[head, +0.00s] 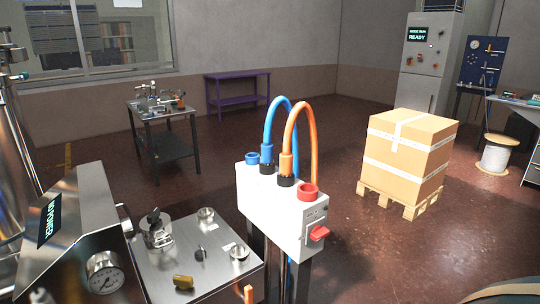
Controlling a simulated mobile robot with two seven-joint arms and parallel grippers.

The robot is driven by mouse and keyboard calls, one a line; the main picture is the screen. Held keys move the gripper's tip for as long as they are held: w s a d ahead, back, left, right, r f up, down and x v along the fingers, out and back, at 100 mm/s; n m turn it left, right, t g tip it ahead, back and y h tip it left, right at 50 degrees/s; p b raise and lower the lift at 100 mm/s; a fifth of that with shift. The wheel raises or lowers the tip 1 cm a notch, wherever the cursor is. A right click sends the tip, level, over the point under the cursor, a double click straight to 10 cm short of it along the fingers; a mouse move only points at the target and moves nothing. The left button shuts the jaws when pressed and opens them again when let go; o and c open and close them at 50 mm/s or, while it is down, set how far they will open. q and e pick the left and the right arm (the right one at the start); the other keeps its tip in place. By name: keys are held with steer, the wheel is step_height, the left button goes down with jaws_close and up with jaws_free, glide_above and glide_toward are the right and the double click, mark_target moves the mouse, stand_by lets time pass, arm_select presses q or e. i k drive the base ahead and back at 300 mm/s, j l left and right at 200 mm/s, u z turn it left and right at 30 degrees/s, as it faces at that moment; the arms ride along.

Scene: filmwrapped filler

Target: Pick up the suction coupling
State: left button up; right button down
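No part is clearly marked as the suction coupling, and I cannot tell which it is. On the steel table (215,275) at the lower left lie a clear and metal fitting with a black top (157,230), small round metal pieces (206,213) and (239,252), a small dark piece (200,254) and a brass cylinder (183,282). A blue hose (279,101) and an orange hose (312,130) end in collars on a white box (280,213), beside a blue ring port (252,158) and a red ring port (308,191). Neither gripper shows.
A steel machine with a gauge (103,272) stands at the lower left, close to the steel table. A red switch (319,233) sticks out of the white box. A pallet with a carton (408,155) stands right. Open floor (390,255) lies between them.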

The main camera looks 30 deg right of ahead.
mark_target(267, 150)
steer(key=i+l, duration=0.1)
steer(key=l, duration=0.25)
steer(key=i+l, duration=0.15)
steer(key=l, duration=0.2)
steer(key=i+l, duration=0.1)
steer(key=l, duration=0.25)
steer(key=i+l, duration=0.1)
steer(key=l, duration=0.45)
steer(key=i+l, duration=0.1)
steer(key=l, duration=0.4)
steer(key=i+l, duration=0.1)
steer(key=l, duration=0.45)
steer(key=i+l, duration=0.15)
steer(key=l, duration=0.35)
steer(key=i+l, duration=0.1)
steer(key=l, duration=0.45)
steer(key=i+l+u, duration=0.1)
steer(key=l, duration=0.4)
